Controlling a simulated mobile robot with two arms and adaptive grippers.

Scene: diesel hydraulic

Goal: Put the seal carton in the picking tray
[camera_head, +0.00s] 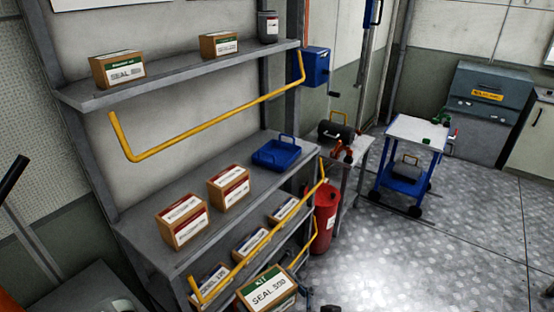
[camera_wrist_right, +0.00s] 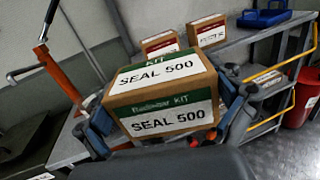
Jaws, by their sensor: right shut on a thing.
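The seal carton (camera_head: 267,289), a brown box with a green "KIT" band and white SEAL label, is at the bottom of the head view, in front of the lower shelf. It fills the middle of the right wrist view (camera_wrist_right: 160,92). My right gripper (camera_wrist_right: 165,122) is shut on it, with a finger at each side; in the head view the gripper is mostly hidden or cut off. The picking tray (camera_head: 264,158), blue and seemingly empty, sits on the middle shelf's right end; it also shows in the right wrist view (camera_wrist_right: 262,18). My left gripper is not in view.
Two red-labelled cartons (camera_head: 183,220) (camera_head: 229,188) stand on the middle shelf (camera_head: 150,206), left of the tray. A yellow rail (camera_head: 262,245) runs along its front; another (camera_head: 205,127) hangs below the upper shelf. Boxes fill the lower shelf. A red cylinder (camera_head: 325,220) stands at right.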

